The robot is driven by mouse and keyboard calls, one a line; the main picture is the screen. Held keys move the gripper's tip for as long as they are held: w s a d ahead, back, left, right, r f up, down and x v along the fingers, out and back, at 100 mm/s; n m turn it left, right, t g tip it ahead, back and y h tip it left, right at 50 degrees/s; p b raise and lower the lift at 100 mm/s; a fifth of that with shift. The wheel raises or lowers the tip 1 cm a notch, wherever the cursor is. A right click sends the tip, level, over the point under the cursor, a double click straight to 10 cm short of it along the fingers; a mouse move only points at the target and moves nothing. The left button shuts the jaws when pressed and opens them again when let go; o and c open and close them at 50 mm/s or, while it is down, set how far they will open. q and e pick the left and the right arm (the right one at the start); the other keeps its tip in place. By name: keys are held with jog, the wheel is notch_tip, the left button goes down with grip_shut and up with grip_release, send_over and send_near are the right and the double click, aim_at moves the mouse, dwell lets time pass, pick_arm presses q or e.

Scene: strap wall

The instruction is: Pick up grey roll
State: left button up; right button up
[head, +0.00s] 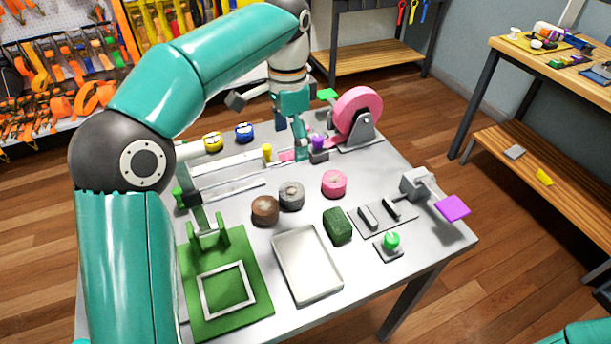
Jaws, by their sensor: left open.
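The grey roll (291,195) lies on the grey table, between a brown roll (265,210) and a pink roll (334,183). It appears close to the brown roll. My left gripper (292,142) points down over the back part of the table, beyond the grey roll and near a strip of pink strap. It is open and apart from the grey roll. Whether anything lies between its fingers is too small to tell. My right gripper is out of view.
A large pink reel (358,112) stands at the back. White rails (225,190) lie left of the rolls. A green board (250,318) is front left.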

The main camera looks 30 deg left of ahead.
pick_arm(q)
jog(key=b, duration=0.2)
send_over(292, 190)
jog(key=f, duration=1)
jog(key=shift+s+d+f, duration=0.15)
jog(key=shift+s, duration=0.1)
jog(key=shift+f, duration=0.55)
jog(key=shift+w+f, duration=0.15)
jog(key=shift+f, duration=2.5)
jog(key=shift+c, duration=0.2)
jog(key=c, duration=1.2)
jog(key=shift+r, duration=0.15)
